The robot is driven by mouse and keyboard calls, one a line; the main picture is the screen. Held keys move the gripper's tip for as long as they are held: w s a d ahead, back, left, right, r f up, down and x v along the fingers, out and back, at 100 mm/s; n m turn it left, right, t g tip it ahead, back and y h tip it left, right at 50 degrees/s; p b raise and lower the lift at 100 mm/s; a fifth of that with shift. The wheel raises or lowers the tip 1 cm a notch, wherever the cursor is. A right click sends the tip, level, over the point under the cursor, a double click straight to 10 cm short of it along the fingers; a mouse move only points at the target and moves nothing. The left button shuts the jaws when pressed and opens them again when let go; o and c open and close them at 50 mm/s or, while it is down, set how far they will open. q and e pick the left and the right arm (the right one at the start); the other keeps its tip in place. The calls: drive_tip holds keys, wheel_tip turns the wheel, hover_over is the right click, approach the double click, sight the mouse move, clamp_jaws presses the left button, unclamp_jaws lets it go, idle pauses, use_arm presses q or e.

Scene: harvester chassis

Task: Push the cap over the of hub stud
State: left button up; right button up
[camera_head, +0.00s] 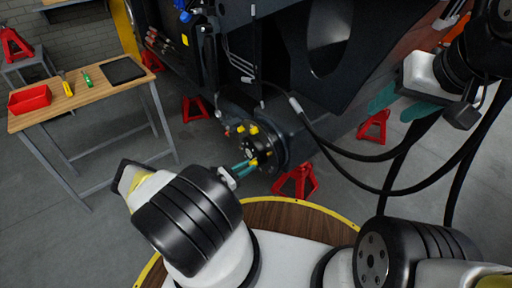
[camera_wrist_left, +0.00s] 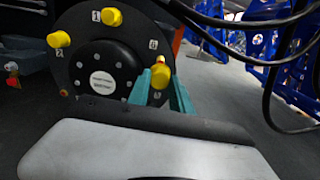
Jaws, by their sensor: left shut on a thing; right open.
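The black wheel hub (camera_head: 281,150) is on the chassis, in front of my left gripper. In the left wrist view the hub face (camera_wrist_left: 98,65) shows printed numbers, a white label, and yellow caps on it at the top (camera_wrist_left: 111,17) and left (camera_wrist_left: 59,39). A small reddish tip shows above this cap. I cannot tell how far the cap sits over a stud. My right gripper (camera_head: 400,103) is open and empty at the upper right.
Red jack stands (camera_head: 296,181) stand on the floor around the hub. Black cables (camera_head: 345,152) hang between the hub and my right arm. A wooden workbench (camera_head: 90,92) with a red bin (camera_head: 30,99) is at the left. Blue racks (camera_wrist_left: 250,40) show beyond the hub.

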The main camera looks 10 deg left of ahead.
use_arm(q)
drive_tip(key=shift+s+a, duration=0.1)
drive_tip(key=x, duration=0.6)
idle(0.3)
drive_tip(key=shift+d, duration=0.2)
idle(0.5)
drive_tip(key=shift+x, duration=1.6)
drive_tip(key=o, duration=1.1)
drive_tip(key=shift+c, duration=0.2)
drive_tip(key=shift+v, duration=2.45)
